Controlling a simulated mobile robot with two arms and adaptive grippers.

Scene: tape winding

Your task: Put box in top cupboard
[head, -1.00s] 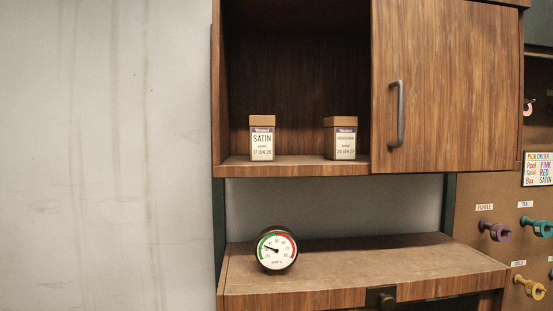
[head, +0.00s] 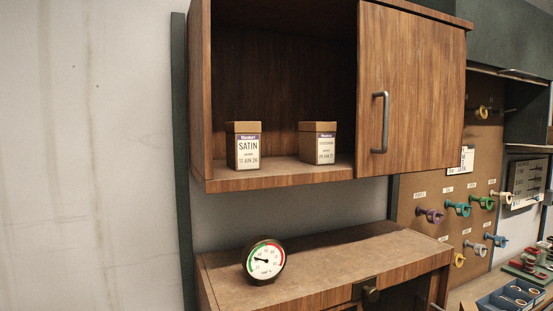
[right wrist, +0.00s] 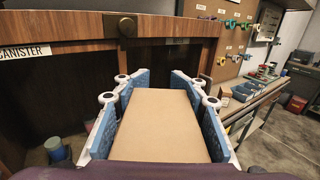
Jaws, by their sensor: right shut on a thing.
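The top cupboard (head: 280,178) hangs on the wall in the head view. Its left part stands open and its wooden door (head: 415,90) with a grey handle covers the right part. Inside, a small box labelled SATIN (head: 244,148) stands at the left of the shelf and a second labelled box (head: 318,144) stands to its right. In the right wrist view my right gripper (right wrist: 155,82) is shut on a plain brown cardboard box (right wrist: 160,125), with blue pads along both its sides. This box is in front of a wooden cabinet. My left gripper is not in view.
A round dial gauge (head: 264,261) stands on the lower cabinet top (head: 330,252). A pegboard with colored spools (head: 430,215) is at the right. A workbench with trays (right wrist: 245,92) extends right. Cupboard shelf room shows between the two boxes.

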